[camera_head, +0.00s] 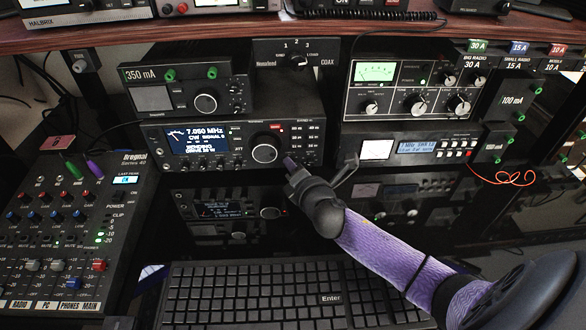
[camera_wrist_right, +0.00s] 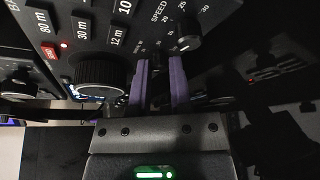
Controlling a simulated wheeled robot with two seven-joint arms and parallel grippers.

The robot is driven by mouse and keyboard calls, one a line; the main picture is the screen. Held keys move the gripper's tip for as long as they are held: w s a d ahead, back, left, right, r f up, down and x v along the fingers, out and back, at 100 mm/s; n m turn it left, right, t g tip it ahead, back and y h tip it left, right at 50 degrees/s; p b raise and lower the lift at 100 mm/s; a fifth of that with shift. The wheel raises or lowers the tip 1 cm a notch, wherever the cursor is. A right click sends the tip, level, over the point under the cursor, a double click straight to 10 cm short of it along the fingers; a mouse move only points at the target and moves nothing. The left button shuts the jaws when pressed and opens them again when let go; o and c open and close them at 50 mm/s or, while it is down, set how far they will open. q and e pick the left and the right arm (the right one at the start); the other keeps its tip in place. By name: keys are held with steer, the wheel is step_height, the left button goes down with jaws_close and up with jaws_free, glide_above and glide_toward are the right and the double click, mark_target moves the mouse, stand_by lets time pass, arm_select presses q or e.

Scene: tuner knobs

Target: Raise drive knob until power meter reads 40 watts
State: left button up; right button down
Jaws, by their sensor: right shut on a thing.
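The radio (camera_head: 232,140) shows 7.050 MHz and CW on its lit screen. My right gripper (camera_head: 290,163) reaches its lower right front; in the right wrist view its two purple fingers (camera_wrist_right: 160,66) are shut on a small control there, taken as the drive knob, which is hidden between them. A SPEED knob (camera_wrist_right: 187,36) stands just beside the fingers, apart from them. A green-lit meter (camera_head: 375,72) sits on the tuner, and a white meter (camera_head: 376,147) on the unit below; their needle readings are too small to tell. My left gripper is not in view.
The large tuning dial (camera_head: 265,148) is close left of my right gripper; it also shows in the right wrist view (camera_wrist_right: 98,75). A keyboard (camera_head: 285,293) lies in front, a mixer (camera_head: 60,235) at the left. The glossy black desk (camera_head: 345,265) has little bare room.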

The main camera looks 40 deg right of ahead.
steer(key=c, duration=0.5)
jaws_free()
steer(key=shift+c, duration=0.2)
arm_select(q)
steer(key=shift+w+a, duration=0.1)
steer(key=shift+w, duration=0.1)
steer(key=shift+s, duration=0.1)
arm_select(e)
steer(key=shift+s+a+r, duration=0.1)
steer(key=shift+s, duration=0.15)
steer(key=p+v, duration=0.3)
steer(key=v, duration=0.5)
steer(key=shift+s+a, duration=0.1)
steer(key=shift+s, duration=0.25)
steer(key=shift+s+r, duration=0.1)
steer(key=shift+s, duration=0.2)
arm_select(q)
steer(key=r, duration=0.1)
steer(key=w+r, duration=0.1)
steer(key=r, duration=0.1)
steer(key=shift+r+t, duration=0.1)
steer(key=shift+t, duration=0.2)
